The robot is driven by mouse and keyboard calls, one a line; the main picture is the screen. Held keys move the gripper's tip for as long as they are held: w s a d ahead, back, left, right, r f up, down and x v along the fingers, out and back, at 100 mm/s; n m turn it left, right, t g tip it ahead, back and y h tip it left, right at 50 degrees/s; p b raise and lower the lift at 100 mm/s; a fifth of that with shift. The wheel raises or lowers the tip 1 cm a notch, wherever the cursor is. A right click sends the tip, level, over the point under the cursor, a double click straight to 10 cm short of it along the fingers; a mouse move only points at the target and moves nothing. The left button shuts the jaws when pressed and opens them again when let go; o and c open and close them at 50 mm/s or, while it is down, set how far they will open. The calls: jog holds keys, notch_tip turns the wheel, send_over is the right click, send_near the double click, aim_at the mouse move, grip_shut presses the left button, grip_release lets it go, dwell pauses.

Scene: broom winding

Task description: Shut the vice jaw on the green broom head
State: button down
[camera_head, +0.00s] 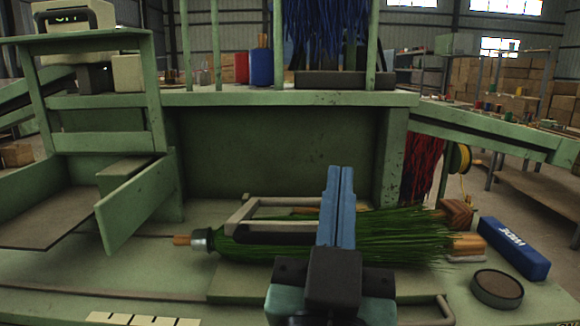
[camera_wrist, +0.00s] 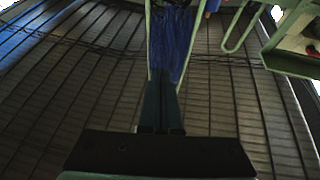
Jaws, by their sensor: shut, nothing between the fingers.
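The green broom head (camera_head: 405,232) lies on its side on the green bench, its bristles spreading to the right. A metal ferrule and a short wooden handle end (camera_head: 182,240) show at its left. A vice with a pale jaw frame (camera_head: 243,211) and a dark bar (camera_head: 270,239) lies across the bristles near the ferrule; I cannot tell how tightly it bears on them. My gripper (camera_head: 341,170) stands upright in front of the broom head, hiding its middle and the vice's right end. Its blue fingers are together and empty; they also show in the wrist view (camera_wrist: 162,78), pointing away from the bench.
A blue block (camera_head: 514,248) and a round dark puck (camera_head: 497,289) lie at the bench's right. A pale handle (camera_head: 438,309) is at the front right. A hinged green panel (camera_head: 137,204) stands at left. Blue bristles (camera_head: 328,32) hang above; they also show in the wrist view (camera_wrist: 171,42).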

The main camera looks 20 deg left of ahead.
jog(key=s+a+n+g+y+p, duration=0.15)
jog(key=a+g+p, duration=0.35)
jog(key=p, duration=0.9)
jog(key=s+a+n+g+p, duration=0.1)
jog(key=s+a+g+p, duration=0.3)
jog(key=p, duration=1.3)
send_over(239, 228)
jog(key=s+d, duration=0.2)
jog(key=s, duration=0.1)
notch_tip(239, 228, down, 4)
jog(key=shift+s+f+m, duration=0.15)
jog(key=shift+s+f, duration=0.1)
jog(key=shift+f, duration=0.7)
jog(key=shift+s+f+m, duration=0.1)
jog(key=shift+s+f, duration=0.1)
jog(key=shift+f, duration=0.7)
jog(key=shift+f, duration=0.1)
